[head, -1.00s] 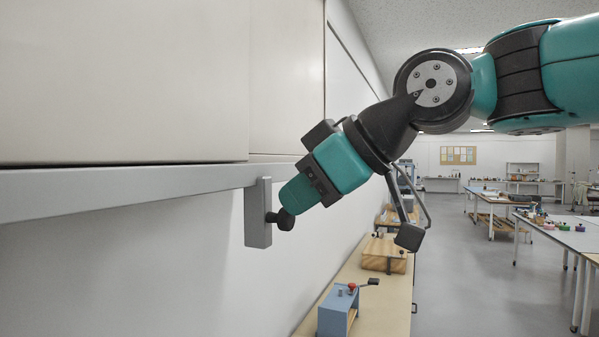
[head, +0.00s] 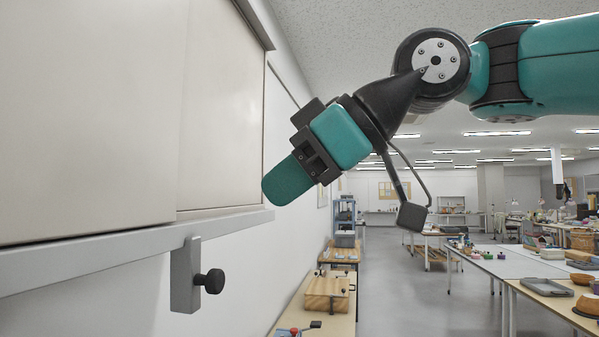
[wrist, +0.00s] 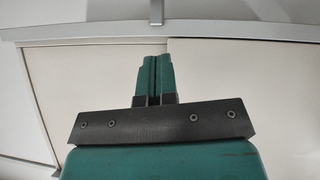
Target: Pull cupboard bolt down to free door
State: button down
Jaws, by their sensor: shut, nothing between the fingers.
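The cupboard bolt is a grey block (head: 187,285) hanging under the cupboard's front rail, with a black round knob (head: 213,281) on its right side. The sliding cupboard doors (head: 95,110) stand above the rail, and a seam between two panels shows in the wrist view. My gripper (head: 279,187) is shut and empty, above and right of the knob and clear of it in the picture. In the wrist view my gripper's green fingers (wrist: 154,75) are together in front of the pale doors (wrist: 240,70). The grey block (wrist: 156,12) shows at the top; its knob cannot be made out there.
The grey rail (head: 100,257) runs along the bottom of the doors. Below, a bench (head: 343,300) along the wall carries a wooden box (head: 327,293). A white table (head: 500,262) with objects stands at the right. The aisle floor between them is clear.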

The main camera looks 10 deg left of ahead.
jog(key=shift+v, duration=1.1)
jog(key=s+d+f+m+h, duration=0.2)
jog(key=d+f, duration=0.4)
jog(key=f, duration=0.5)
jog(key=s+d+f+m+g+h+b, duration=0.1)
jog(key=s+d+f+m, duration=0.4)
jog(key=f, duration=0.6)
jog(key=s+d+f+m+g+h+b, duration=0.1)
jog(key=s+d+f+m+h, duration=0.2)
jog(key=d+f, duration=0.5)
notch_tip(320, 180, down, 3)
jog(key=shift+s+d+f+m+h, duration=0.1)
jog(key=shift+s+d+m+h, duration=0.35)
jog(key=shift+s, duration=0.6)
jog(key=shift+a, duration=0.1)
